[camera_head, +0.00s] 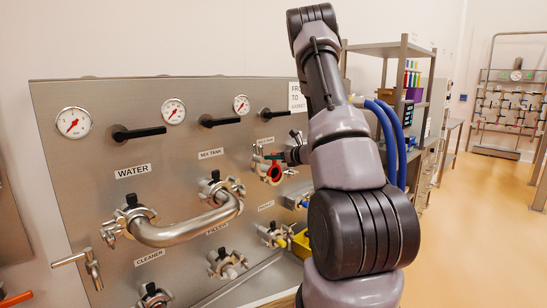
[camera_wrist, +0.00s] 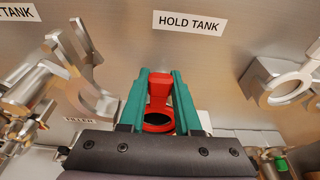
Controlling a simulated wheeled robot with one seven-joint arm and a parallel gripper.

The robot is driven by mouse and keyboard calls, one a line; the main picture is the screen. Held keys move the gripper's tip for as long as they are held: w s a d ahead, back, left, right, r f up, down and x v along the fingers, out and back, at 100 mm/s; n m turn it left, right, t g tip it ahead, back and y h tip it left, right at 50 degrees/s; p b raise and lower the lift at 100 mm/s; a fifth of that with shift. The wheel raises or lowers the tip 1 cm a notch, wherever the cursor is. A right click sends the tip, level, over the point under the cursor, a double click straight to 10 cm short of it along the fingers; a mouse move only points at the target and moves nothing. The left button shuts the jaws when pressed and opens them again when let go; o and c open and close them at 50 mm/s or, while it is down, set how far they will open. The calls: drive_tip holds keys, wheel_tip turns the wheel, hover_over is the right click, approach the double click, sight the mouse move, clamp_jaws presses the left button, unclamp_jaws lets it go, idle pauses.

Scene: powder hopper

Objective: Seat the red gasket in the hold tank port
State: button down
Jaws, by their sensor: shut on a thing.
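The red gasket (camera_wrist: 158,122) is a ring with a flat tab at its top. My gripper (camera_wrist: 160,78) has teal fingers shut on the tab, with the ring showing between them in the wrist view. The gasket also shows in the head view (camera_head: 274,173), in front of the steel panel, under a partly covered label. In the wrist view the HOLD TANK label (camera_wrist: 188,22) is on the panel just above the fingers. The hold tank port is mostly hidden behind the gasket and gripper; I cannot tell whether the gasket touches it.
Metal clamp parts flank the gripper at left (camera_wrist: 88,85) and right (camera_wrist: 285,85) in the wrist view. A bent steel pipe (camera_head: 185,232) joins ports to the left on the panel (camera_head: 90,165). A yellow bin (camera_head: 301,244) is low near my arm. Open floor lies right.

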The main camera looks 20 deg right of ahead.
drive_tip(key=shift+f, duration=0.45)
idle(0.5)
drive_tip(key=c, duration=0.5)
unclamp_jaws()
drive_tip(key=v, duration=1)
drive_tip(key=shift+s+d, duration=0.1)
drive_tip(key=shift+s, duration=0.2)
